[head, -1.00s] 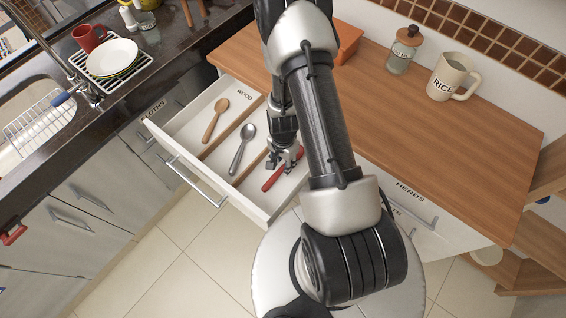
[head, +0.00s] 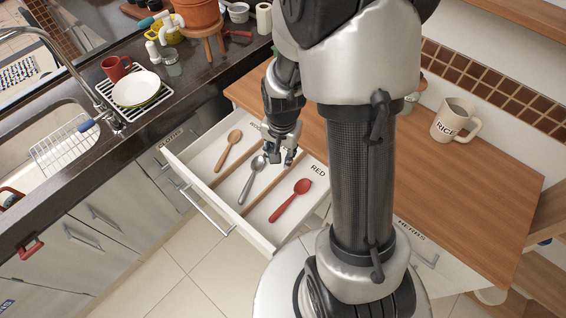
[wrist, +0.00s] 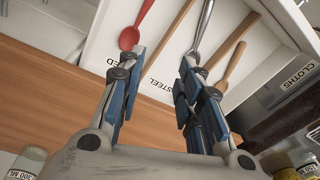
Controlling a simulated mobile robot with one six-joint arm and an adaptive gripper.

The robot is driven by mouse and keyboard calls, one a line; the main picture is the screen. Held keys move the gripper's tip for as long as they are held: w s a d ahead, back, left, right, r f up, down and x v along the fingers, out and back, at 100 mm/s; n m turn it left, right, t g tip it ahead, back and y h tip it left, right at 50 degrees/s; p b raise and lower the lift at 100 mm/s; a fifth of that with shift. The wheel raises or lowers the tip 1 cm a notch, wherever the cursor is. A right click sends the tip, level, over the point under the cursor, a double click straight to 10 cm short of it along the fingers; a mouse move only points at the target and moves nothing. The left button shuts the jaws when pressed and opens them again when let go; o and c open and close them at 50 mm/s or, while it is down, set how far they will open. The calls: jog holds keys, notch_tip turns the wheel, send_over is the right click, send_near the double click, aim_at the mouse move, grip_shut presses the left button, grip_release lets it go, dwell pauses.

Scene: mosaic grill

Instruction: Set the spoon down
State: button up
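The red spoon (head: 290,201) lies in the drawer's compartment marked RED, its bowl toward the counter side. It also shows in the wrist view (wrist: 129,38), at upper left. My gripper (head: 281,163) is above the drawer near its inner end, clear of the red spoon. In the wrist view my gripper (wrist: 162,62) has its two fingers apart with nothing between them. The open drawer (head: 258,237) has wooden dividers. A steel spoon (head: 252,179) lies in the middle compartment and a wooden spoon (head: 229,148) in the far-left one.
The wooden countertop (head: 455,195) is mostly clear, with a mug marked RICE (head: 455,120) at its back. A dark counter at left holds a dish rack with a white plate (head: 136,88) and a red mug (head: 117,69). The floor before the drawer is clear.

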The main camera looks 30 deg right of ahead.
jog(key=s+a+r+n+t, duration=0.1)
jog(key=s+a+r+n, duration=0.15)
jog(key=r, duration=0.55)
jog(key=s+a+r+n+t, duration=0.1)
jog(key=s+a+r+n, duration=0.15)
jog(key=r, duration=0.55)
jog(key=s+a+r+n+t, duration=0.1)
jog(key=s+a+r+n, duration=0.2)
jog(key=s, duration=0.7)
notch_tip(320, 180, up, 4)
jog(key=shift+s+r+n, duration=0.25)
jog(key=shift+s+n, duration=0.15)
jog(key=shift+n, duration=0.7)
jog(key=shift+c, duration=0.6)
